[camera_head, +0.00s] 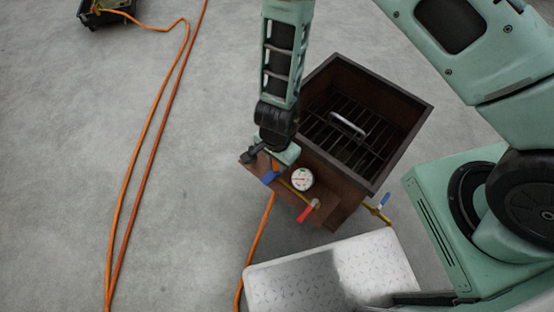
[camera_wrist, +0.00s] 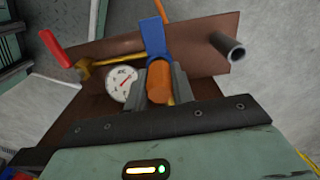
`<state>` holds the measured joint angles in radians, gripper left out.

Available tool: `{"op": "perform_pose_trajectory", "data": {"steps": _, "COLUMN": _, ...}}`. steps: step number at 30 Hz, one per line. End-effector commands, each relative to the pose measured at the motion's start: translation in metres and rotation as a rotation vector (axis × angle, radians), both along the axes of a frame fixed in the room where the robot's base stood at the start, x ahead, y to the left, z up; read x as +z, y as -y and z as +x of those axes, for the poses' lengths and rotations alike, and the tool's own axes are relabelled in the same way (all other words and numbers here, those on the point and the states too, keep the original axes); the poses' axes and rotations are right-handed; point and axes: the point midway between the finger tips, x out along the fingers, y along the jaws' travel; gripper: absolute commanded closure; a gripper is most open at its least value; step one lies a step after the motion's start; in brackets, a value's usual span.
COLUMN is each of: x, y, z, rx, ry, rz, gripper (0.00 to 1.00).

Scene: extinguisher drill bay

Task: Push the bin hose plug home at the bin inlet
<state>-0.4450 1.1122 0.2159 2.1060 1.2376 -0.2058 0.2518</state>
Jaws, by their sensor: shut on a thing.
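The bin (camera_head: 395,150) is a brown open metal box with a barred grate and a loop handle inside. A brown panel at its front carries a white gauge (camera_head: 302,179), a brass pipe (camera_wrist: 110,58) and a red lever (camera_head: 308,211). My gripper (camera_wrist: 160,84) is at the panel's left end, shut on the orange hose plug (camera_wrist: 159,82), which lies between its grey fingers. A blue part (camera_wrist: 155,36) stands just beyond the plug; it also shows in the head view (camera_head: 270,178). The inlet mouth is hidden, so I cannot tell how deep the plug sits.
An orange hose (camera_head: 262,235) runs down from the panel. A grey pipe stub (camera_wrist: 228,47) sticks out beside the plug. A blue-handled brass valve (camera_head: 376,211) is on the bin's right. Orange hoses (camera_head: 150,130) cross the left floor to a dark crate (camera_head: 103,12). Open floor lies left.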

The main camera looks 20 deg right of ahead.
Motion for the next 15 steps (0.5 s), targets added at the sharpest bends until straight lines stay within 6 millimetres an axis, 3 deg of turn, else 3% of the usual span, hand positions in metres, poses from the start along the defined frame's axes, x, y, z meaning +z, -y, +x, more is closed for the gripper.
{"op": "perform_pose_trajectory", "data": {"steps": 8, "x": -0.002, "y": 0.0004, "z": -0.0003, "rx": 0.0, "ry": -0.001, "rz": -0.001, "gripper": 0.99}}
{"op": "perform_pose_trajectory", "data": {"steps": 9, "x": -0.002, "y": 0.0004, "z": -0.0003, "rx": 0.0, "ry": -0.001, "rz": -0.001, "gripper": 0.67}}
{"op": "perform_pose_trajectory", "data": {"steps": 11, "x": -0.002, "y": 0.0004, "z": -0.0003, "rx": 0.0, "ry": -0.001, "rz": -0.001, "gripper": 0.51}}
{"op": "perform_pose_trajectory", "data": {"steps": 15, "x": -0.0019, "y": 0.0003, "z": -0.0003, "rx": 0.0, "ry": -0.001, "rz": -0.001, "gripper": 0.5}}
